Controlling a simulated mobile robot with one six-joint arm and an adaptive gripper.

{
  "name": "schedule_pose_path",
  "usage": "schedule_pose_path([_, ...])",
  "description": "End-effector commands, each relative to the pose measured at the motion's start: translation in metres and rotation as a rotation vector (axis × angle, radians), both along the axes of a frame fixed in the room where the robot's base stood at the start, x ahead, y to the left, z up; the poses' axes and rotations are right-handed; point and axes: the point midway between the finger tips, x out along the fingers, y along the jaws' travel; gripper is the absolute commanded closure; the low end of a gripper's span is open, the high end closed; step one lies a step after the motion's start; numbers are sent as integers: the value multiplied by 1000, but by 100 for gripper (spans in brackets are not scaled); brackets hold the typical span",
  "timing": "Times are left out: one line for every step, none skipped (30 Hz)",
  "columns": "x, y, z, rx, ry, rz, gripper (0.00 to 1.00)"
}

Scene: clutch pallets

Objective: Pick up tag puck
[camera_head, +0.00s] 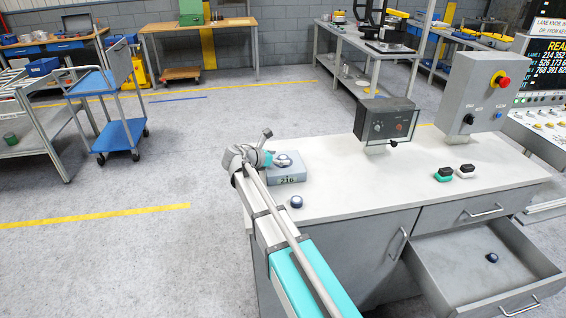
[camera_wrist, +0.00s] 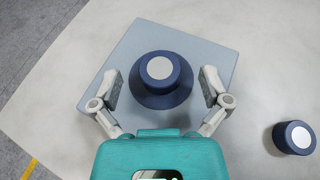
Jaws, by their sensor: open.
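A dark blue tag puck with a pale round top (camera_wrist: 160,72) stands upright on a grey-blue block in the wrist view. The block, marked 216 (camera_head: 288,178), sits at the left end of the white worktop. The same puck shows in the head view (camera_head: 284,161), next to my arm's end. My gripper (camera_wrist: 162,88) is open, with one finger on each side of the puck and a gap to each. A second similar puck (camera_head: 296,202) stands on the worktop in front of the block, and at the right of the wrist view (camera_wrist: 293,137).
A third dark puck (camera_head: 492,257) lies in the open drawer (camera_head: 470,275). A control box (camera_head: 386,122) and a grey panel with a red button stand behind.

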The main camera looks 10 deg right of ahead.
Motion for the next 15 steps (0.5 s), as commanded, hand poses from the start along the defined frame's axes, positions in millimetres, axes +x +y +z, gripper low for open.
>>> schedule_pose_path([3,-5,-5,0,0,0,3])
schedule_pose_path([4,-7,-6,0,0,0,3])
schedule_pose_path([6,-10,-7,0,0,0,3])
schedule_pose_path([7,-12,-7,0,0,0,3])
schedule_pose_path([7,-13,-8,0,1,0,3])
schedule_pose_path([8,-15,-8,0,1,0,3])
schedule_pose_path([8,-15,-8,0,1,0,3])
schedule_pose_path([8,-15,-8,0,0,1,3])
schedule_pose_path([8,-15,-8,0,0,1,3])
schedule_pose_path([8,-15,-7,0,0,1,3])
schedule_pose_path([8,-15,-7,0,0,1,3])
schedule_pose_path([8,-15,-7,0,0,1,3])
schedule_pose_path([8,-15,-7,0,0,1,3])
schedule_pose_path([8,-15,-7,0,0,1,3])
schedule_pose_path([8,-15,-7,0,0,1,3])
